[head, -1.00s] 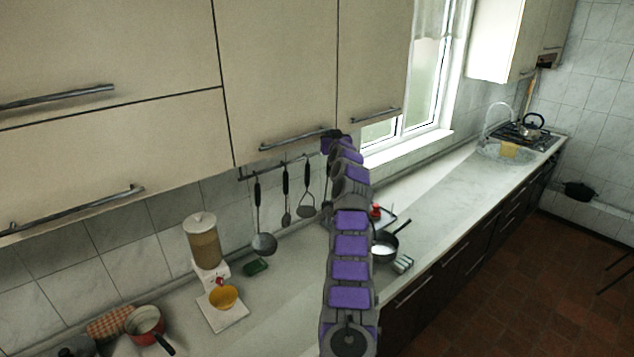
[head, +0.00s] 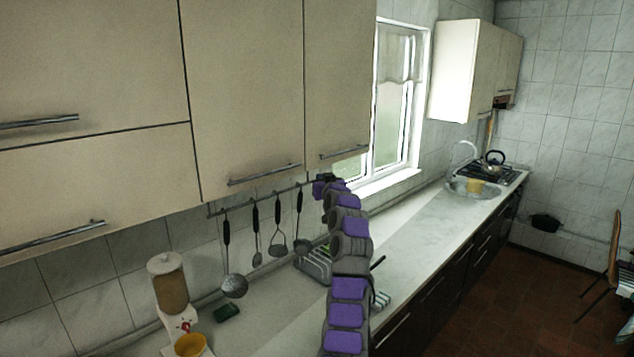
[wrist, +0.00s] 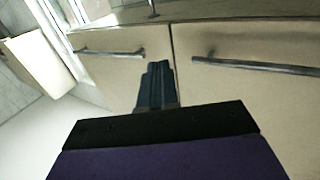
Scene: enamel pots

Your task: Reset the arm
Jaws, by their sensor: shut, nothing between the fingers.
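My gripper (wrist: 156,68) shows in the wrist view as two dark fingers closed together, with nothing between them. It points toward cream cabinet doors (wrist: 230,105) with metal handles. In the head view my purple and grey arm rises from the bottom centre, in front of the counter. Its far end is small and dark, close to the underside of the upper cabinets (head: 245,90) and near the window (head: 395,105). Finger detail cannot be made out in the head view.
Hanging utensils (head: 235,285) are left of my arm. A dispenser (head: 168,285) and yellow bowl (head: 190,345) stand at lower left. A dish rack (head: 314,263) is partly behind my arm. The counter (head: 420,222) is clear toward the sink (head: 470,187).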

